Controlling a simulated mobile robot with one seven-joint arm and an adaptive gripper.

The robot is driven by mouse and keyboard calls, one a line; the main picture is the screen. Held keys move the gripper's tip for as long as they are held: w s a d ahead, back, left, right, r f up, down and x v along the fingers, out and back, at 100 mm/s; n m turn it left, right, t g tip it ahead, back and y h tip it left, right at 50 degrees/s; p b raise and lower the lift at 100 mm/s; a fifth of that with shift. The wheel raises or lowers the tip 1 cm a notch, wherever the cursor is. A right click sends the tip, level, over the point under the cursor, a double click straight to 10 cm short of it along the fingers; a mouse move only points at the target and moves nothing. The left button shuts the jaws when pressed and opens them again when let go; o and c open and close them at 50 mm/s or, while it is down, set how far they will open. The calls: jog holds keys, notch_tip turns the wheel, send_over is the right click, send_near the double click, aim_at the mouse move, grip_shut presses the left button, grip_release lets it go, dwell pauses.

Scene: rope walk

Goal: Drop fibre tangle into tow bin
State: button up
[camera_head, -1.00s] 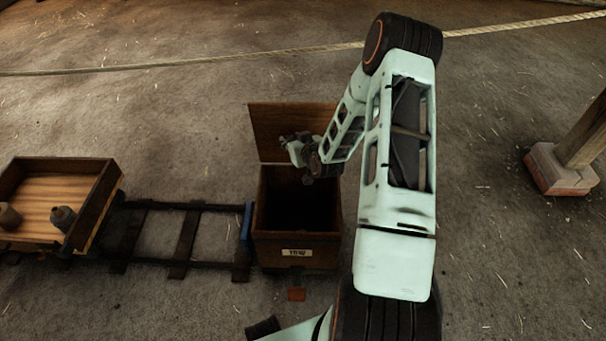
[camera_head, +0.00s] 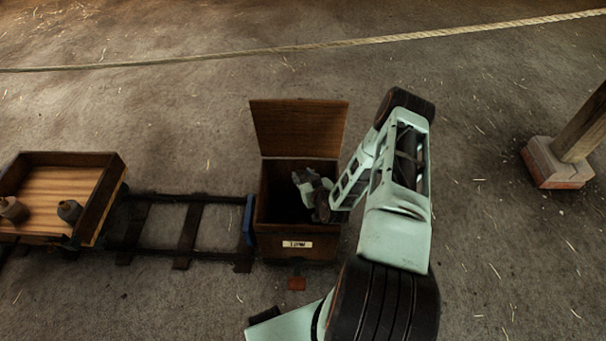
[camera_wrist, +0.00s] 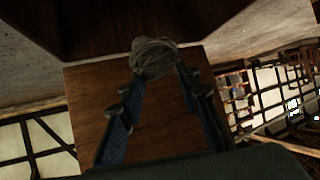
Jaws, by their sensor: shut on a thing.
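The tow bin (camera_head: 326,246) is a dark wooden box with a white label on its front and its lid (camera_head: 299,128) raised at the back. My gripper (camera_head: 305,176) is at the bin's mouth, lowered over the dark opening from the right. In the wrist view my gripper (camera_wrist: 160,80) is shut on the fibre tangle (camera_wrist: 153,56), a greyish-brown clump at the fingertips. Wooden boards of the bin show around it in that view. The tangle cannot be made out in the head view, where the bin's inside is dark.
A wooden cart (camera_head: 108,203) with two small bottle-like things stands on rails (camera_head: 190,232) at left. A blue plate (camera_head: 248,220) is at the bin's left side. A rope (camera_head: 330,45) stretches across the back. A post on a brick footing (camera_head: 553,165) stands at right.

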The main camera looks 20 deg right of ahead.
jog(key=shift+f+b, duration=1.4)
jog(key=shift+f, duration=0.95)
jog(key=o, duration=1)
jog(key=shift+r, duration=0.1)
jog(key=shift+c, duration=0.2)
jog(key=v, duration=1.2)
